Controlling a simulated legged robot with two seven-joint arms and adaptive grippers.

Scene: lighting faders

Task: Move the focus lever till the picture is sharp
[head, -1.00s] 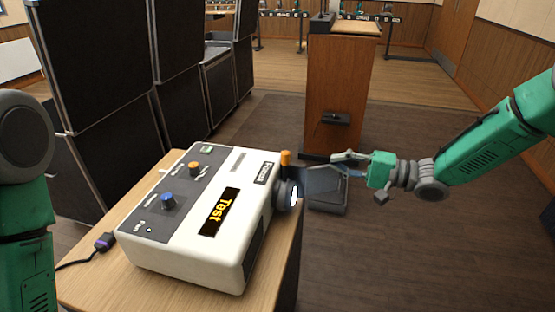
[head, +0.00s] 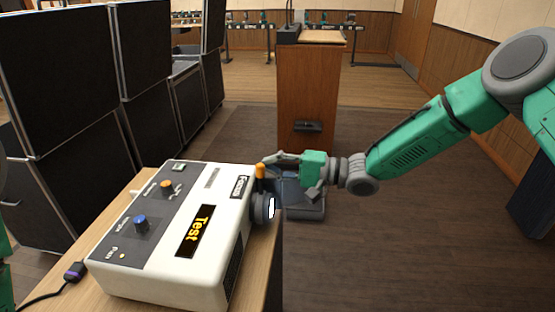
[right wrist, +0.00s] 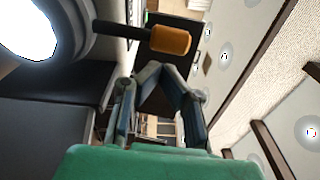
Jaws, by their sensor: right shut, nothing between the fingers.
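A white projector (head: 171,274) sits on a wooden table, its lens (head: 264,208) glowing white on the right side. The focus lever (head: 260,171) has an orange knob and stands up by the lens, near the "Focus" label (head: 241,186). A black panel (head: 196,231) on top reads "Test" in yellow letters. My right gripper (head: 272,159) is shut and empty, its tips close to the lever knob. In the right wrist view the shut fingertips (right wrist: 160,69) are just below the orange knob (right wrist: 170,40); I cannot tell if they touch. My left gripper is out of view.
Blue (head: 141,222) and orange (head: 167,185) dials sit on the projector's panel. A cable plug (head: 74,271) lies at the table's left. Black cases (head: 70,80) stand at left, a wooden lectern (head: 305,90) behind.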

